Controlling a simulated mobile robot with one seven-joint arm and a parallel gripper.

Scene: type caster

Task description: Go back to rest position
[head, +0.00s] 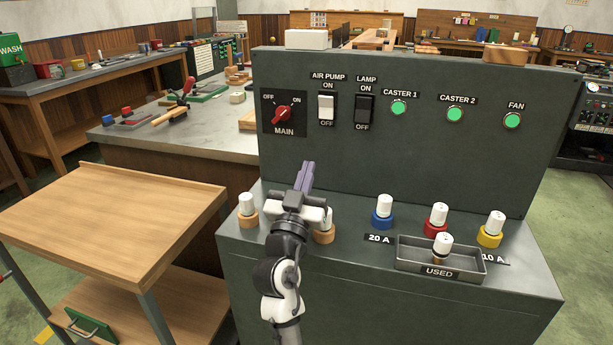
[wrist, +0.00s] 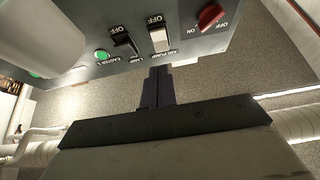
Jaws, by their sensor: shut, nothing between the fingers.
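My gripper (head: 307,170) is shut and empty. It is raised above the left part of the dark green console (head: 380,285), in front of the upright panel (head: 400,170), below the main switch and air pump switch. In the wrist view the closed dark fingers (wrist: 158,88) point toward the panel, with nothing between them. My arm and wrist partly hide a white-topped fuse with an orange base (head: 324,230).
The panel bears a red main knob (head: 283,113), an air pump switch (head: 326,108), a lamp switch (head: 364,111) and green lights. Several fuses stand on the console; one fuse (head: 443,244) is in the USED tray (head: 470,265). A wooden cart (head: 110,220) stands left.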

